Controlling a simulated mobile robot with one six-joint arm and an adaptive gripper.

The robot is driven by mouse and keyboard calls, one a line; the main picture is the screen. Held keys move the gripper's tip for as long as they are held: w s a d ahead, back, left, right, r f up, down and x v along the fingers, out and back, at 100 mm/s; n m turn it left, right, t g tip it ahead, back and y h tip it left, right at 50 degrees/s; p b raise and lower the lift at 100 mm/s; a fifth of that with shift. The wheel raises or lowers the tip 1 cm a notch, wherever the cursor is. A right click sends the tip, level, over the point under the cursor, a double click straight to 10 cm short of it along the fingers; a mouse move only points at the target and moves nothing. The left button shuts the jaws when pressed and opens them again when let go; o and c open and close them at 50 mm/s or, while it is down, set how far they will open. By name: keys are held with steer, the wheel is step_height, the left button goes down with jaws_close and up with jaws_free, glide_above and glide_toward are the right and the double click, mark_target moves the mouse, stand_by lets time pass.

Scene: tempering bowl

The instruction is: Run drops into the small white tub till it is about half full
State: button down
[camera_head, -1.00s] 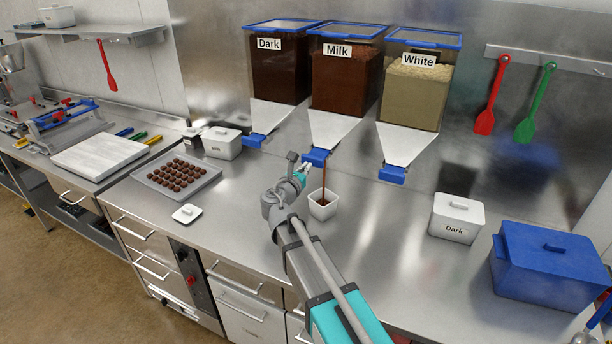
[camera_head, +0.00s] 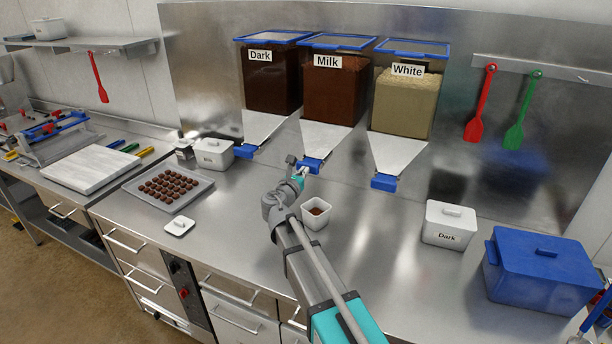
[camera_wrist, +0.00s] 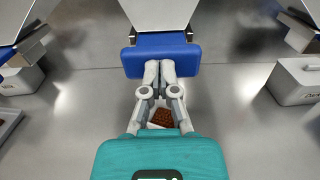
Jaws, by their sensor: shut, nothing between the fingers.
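The small white tub (camera_head: 317,222) stands open and upright on the steel counter below the Milk dispenser (camera_head: 336,90). Brown drops lie inside it, below the rim; the exact level is hard to judge. In the wrist view the drops (camera_wrist: 163,117) show partly behind my fingers. No stream falls from the Milk chute now. My gripper (camera_head: 305,172) is shut and empty at the chute's blue gate (camera_head: 310,164). In the wrist view my fingertips (camera_wrist: 159,66) meet the front of the blue gate (camera_wrist: 160,45); whether they press on it I cannot tell.
The Dark (camera_head: 271,83) and White (camera_head: 405,105) dispensers flank Milk. A small white lid (camera_head: 180,226) and a tray (camera_head: 196,195) of chocolates lie left. A lidded Dark tub (camera_head: 449,225) and blue box (camera_head: 545,265) stand right. Counter around the small tub is clear.

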steer(key=shift+s, duration=0.1)
stand_by(0.3)
steer(key=v, duration=1.4)
steer(key=s+d+f+m+g, duration=0.1)
steer(key=d+f+m+g, duration=0.25)
steer(key=d+m, duration=0.3)
steer(key=s+d+f+m+g+h, duration=0.1)
steer(key=s+d+f+m+g, duration=0.15)
steer(key=d+f+m, duration=0.4)
steer(key=s+d+f+m+g, duration=0.15)
steer(key=d+m+g, duration=0.25)
steer(key=d, duration=0.4)
steer(key=s+d+f+m+g+y, duration=0.7)
steer(key=s+m, duration=0.4)
steer(key=m, duration=0.4)
